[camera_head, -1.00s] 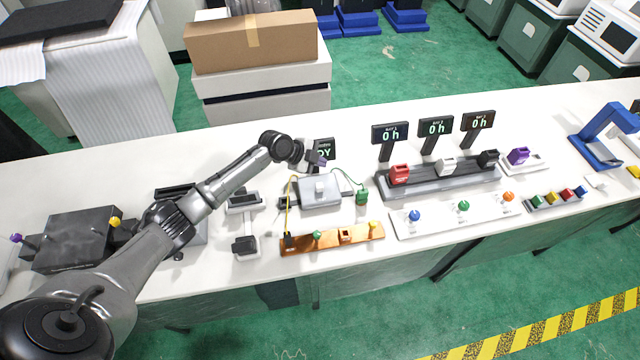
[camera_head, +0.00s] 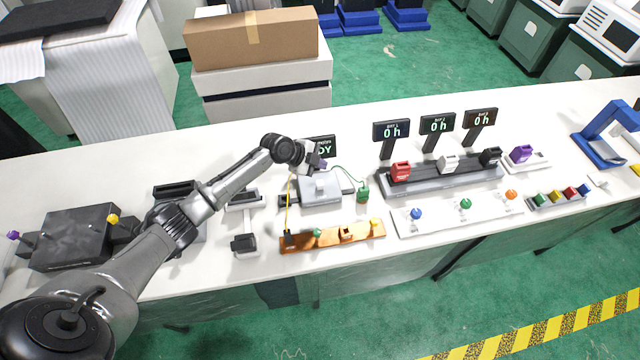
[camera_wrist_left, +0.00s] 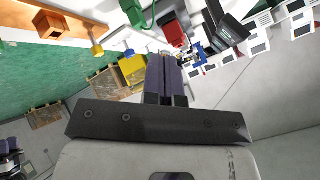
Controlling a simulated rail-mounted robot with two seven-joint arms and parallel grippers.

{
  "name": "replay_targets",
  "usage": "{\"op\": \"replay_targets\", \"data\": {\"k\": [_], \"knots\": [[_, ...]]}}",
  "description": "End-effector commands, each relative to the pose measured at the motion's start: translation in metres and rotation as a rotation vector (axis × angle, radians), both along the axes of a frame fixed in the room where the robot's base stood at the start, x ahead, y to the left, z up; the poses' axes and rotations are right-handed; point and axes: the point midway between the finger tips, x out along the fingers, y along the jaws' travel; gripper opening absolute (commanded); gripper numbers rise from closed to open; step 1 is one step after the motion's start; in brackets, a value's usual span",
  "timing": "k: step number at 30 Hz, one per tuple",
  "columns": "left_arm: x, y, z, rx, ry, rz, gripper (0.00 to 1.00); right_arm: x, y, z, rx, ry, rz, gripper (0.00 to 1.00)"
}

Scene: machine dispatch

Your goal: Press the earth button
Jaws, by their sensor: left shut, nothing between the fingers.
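My left gripper (camera_head: 320,163) has purple finger pads and is over the back of the grey box (camera_head: 320,188), in front of a small dark display (camera_head: 324,146). Its fingers are together and empty, as the left wrist view (camera_wrist_left: 167,75) also shows. A copper-coloured board (camera_head: 300,243) lies in front of the box, with a green knob (camera_head: 318,234), an orange block (camera_head: 347,233) and a yellow knob (camera_head: 374,224). A yellow wire (camera_head: 288,208) and a green plug (camera_head: 363,194) on a wire join the box. No label readable here marks the earth button. The right gripper is not in view.
A dark rack with red (camera_head: 400,171), white and black blocks stands to the right under displays. In front is a white strip (camera_head: 435,226) with blue, green and orange knobs. A dark grey box (camera_head: 72,238) is at the left.

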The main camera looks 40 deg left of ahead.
Motion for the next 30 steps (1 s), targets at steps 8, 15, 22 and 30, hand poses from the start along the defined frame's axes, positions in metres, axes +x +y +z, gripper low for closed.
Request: {"op": "replay_targets", "data": {"k": [8,15,22,30], "knots": [[0.000,0.000,-0.039,0.000,0.001,0.002,0.00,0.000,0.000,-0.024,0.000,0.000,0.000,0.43],[0.000,0.001,-0.063,0.001,-0.001,0.001,0.00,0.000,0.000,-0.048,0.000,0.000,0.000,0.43],[0.000,0.000,-0.065,0.001,-0.001,0.001,0.00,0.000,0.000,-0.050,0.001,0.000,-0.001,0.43],[0.000,0.000,-0.064,0.001,-0.001,0.001,0.00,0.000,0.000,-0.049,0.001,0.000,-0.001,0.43]]}}
